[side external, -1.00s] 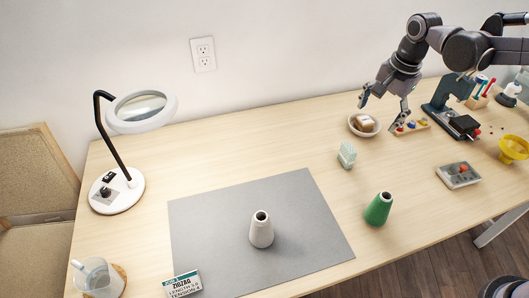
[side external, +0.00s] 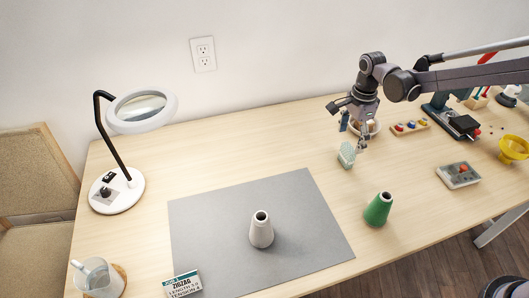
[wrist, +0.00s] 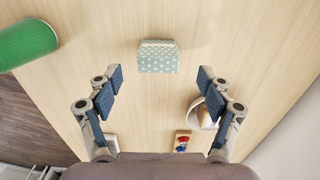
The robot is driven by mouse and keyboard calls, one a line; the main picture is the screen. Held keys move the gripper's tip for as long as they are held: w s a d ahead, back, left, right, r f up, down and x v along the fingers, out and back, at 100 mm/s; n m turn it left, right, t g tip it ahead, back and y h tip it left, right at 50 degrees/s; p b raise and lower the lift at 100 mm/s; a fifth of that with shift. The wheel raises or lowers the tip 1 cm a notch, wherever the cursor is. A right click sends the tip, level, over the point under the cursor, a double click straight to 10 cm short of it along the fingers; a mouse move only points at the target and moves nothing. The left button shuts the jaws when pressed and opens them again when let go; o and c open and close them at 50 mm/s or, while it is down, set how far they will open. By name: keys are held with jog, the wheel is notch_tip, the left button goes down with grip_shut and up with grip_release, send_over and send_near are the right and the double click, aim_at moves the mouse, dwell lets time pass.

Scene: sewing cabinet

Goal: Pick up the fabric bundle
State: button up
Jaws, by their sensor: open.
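The fabric bundle (side external: 346,155) is a small pale green block with white dots, lying on the wooden table. In the wrist view the fabric bundle (wrist: 158,57) lies ahead of the fingertips, centred between them and apart from both. My gripper (side external: 352,135) is above and just behind the bundle in the side view, pointing down. In the wrist view my gripper (wrist: 160,80) has its two blue-padded fingers wide apart with nothing between them.
A bowl (side external: 376,128) is partly hidden behind my gripper. A green cone (side external: 378,209) stands right of the grey mat (side external: 205,225), which bears a white cone (side external: 261,230). A tray with bobbins (side external: 410,127) and a grey box (side external: 458,175) lie to the right.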

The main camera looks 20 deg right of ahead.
aim_at(349, 147)
jog(key=shift+s+d+f, duration=0.1)
jog(key=shift+d+f, duration=0.05)
jog(key=shift+f, duration=2.5)
jog(key=c, duration=1)
